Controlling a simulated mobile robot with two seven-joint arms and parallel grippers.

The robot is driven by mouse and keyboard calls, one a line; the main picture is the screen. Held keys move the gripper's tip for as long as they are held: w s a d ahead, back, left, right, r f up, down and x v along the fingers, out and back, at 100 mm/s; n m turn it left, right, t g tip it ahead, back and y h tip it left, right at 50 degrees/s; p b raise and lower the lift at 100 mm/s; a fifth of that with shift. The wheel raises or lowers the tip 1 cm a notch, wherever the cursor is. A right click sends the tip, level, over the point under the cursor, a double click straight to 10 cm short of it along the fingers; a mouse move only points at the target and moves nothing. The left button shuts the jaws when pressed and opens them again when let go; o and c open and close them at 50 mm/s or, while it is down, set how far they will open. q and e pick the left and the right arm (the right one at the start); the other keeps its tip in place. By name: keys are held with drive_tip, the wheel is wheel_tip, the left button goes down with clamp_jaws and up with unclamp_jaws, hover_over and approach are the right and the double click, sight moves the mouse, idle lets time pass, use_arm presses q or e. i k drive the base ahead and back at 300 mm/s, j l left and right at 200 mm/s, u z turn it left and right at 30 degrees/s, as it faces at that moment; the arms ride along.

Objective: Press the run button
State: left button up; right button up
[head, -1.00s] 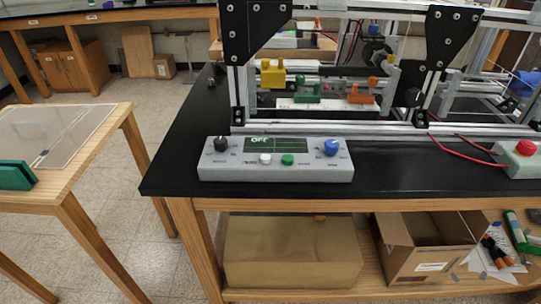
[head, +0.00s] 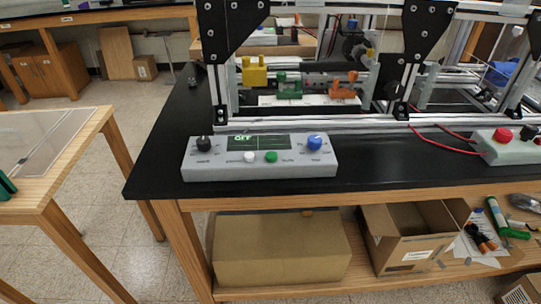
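A grey control box (head: 205,172) sits near the front edge of the black bench top. Its small screen (head: 259,142) reads "OFF". On its sloped face are a black knob (head: 204,143) at left, a white button (head: 249,157), a green button (head: 271,157) and a blue knob (head: 314,142) at right. The labels are too small to read, so I cannot tell which button is marked run. Neither of my grippers shows in the head view.
An aluminium extrusion frame (head: 300,122) with black brackets stands behind the control box. A second grey box with a red button (head: 503,135) is at the right, with red wires (head: 445,142). A wooden table (head: 60,190) stands at the left, across a floor gap.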

sight(272, 157)
drive_tip(key=l+u, duration=0.2)
drive_tip(key=u, duration=0.15)
drive_tip(key=l+u, duration=0.15)
drive_tip(key=u, duration=0.2)
drive_tip(key=l+u, duration=0.15)
drive_tip(key=u, duration=0.2)
